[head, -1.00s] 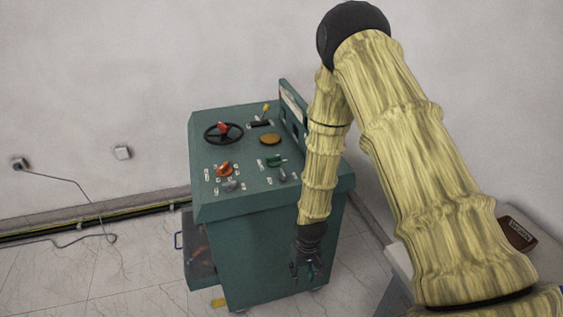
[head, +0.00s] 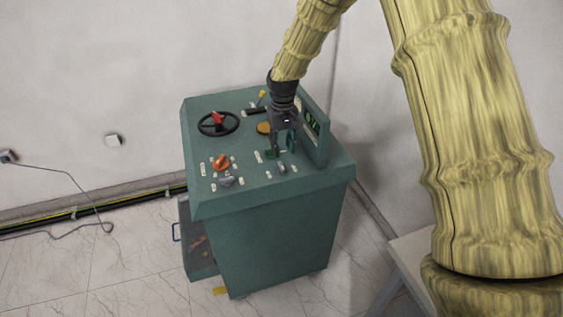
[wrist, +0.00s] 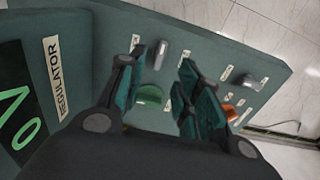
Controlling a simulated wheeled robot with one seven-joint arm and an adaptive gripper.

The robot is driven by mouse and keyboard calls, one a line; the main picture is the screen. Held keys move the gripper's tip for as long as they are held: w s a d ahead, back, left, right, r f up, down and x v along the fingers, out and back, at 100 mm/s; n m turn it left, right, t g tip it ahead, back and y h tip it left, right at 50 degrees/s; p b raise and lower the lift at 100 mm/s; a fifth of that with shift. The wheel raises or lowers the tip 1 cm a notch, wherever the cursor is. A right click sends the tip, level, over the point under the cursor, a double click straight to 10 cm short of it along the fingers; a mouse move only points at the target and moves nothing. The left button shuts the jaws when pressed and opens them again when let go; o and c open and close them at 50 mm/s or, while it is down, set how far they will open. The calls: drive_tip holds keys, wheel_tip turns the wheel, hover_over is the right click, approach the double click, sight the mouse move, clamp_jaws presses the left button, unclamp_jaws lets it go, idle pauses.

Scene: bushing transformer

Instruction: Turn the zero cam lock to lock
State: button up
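The teal control cabinet (head: 270,235) has several knobs on its top panel. A green knob (wrist: 149,95) lies between and below my fingers in the wrist view; in the head view it is mostly hidden behind my gripper (head: 281,148). My gripper points down over the panel, its two fingers apart and empty. It also shows in the wrist view (wrist: 164,72). Grey knobs (head: 227,181) (head: 281,167) and an orange knob (head: 221,162) stand nearby. The knob labels are too small to read, so I cannot tell which is the zero cam lock.
A black handwheel (head: 218,123) with a red knob is at the panel's back left. A yellow-brown disc (head: 264,128) is beside my gripper.

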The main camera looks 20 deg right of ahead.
sight(282, 166)
drive_tip(key=shift+a+f+p, duration=0.1)
drive_tip(key=shift+f+p, duration=1.3)
drive_tip(key=shift+f, duration=2.8)
clamp_jaws()
